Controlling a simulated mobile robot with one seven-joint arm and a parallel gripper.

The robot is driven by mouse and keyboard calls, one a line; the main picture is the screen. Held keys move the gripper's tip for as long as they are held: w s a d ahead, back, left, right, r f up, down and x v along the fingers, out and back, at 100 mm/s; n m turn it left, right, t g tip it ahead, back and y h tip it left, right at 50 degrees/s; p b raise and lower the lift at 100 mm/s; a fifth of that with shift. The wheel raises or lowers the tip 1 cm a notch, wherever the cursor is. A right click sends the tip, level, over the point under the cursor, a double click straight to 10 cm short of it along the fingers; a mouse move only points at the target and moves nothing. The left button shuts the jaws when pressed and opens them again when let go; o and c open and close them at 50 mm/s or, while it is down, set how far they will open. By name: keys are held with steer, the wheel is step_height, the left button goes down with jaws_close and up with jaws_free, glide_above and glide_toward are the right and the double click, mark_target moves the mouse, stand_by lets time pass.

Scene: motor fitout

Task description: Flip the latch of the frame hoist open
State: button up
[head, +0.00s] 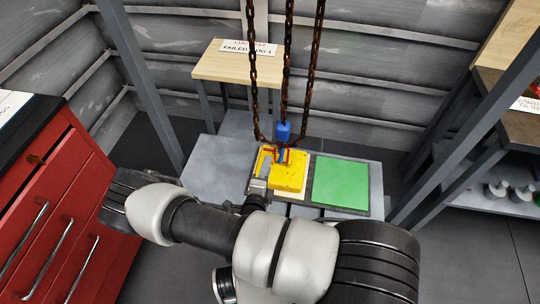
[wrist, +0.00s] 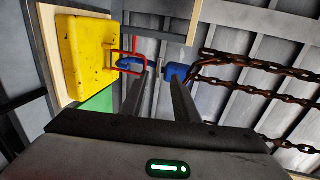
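The frame hoist hangs on rusty chains (head: 287,70) above a yellow block (head: 288,175). A blue hoist piece (head: 283,131) is at the chains' lower end. It also shows in the wrist view (wrist: 175,71), behind the right fingertip. A thin red latch-like loop (wrist: 127,63) stands out from the yellow block (wrist: 85,57), around a second blue part (wrist: 131,65). My gripper (wrist: 157,76) is open, with an empty gap between its fingers. Its tips are close to the red loop and blue hoist piece; contact cannot be told. My arm partly hides the gripper in the head view.
The block sits on a pale board on a grey table (head: 215,175), beside a green panel (head: 341,183). A red drawer cabinet (head: 60,205) is at left. A small wooden table (head: 237,66) stands behind. Grey posts flank the table, and shelving is at right.

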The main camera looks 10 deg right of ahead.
steer(key=v, duration=0.7)
steer(key=shift+s+a, duration=0.15)
steer(key=shift+s, duration=0.2)
steer(key=shift+r, duration=0.1)
steer(key=w+a+n+g+h+b, duration=0.1)
steer(key=w+a+n+g+h, duration=0.15)
steer(key=n, duration=1.35)
steer(key=w+a+n+g+h+b, duration=0.1)
steer(key=w+a+n+h+b, duration=0.2)
steer(key=n, duration=1.4)
steer(key=x, duration=1.5)
steer(key=shift+w+d+f, duration=0.15)
steer(key=shift+w+f, duration=0.15)
steer(key=shift+f, duration=0.1)
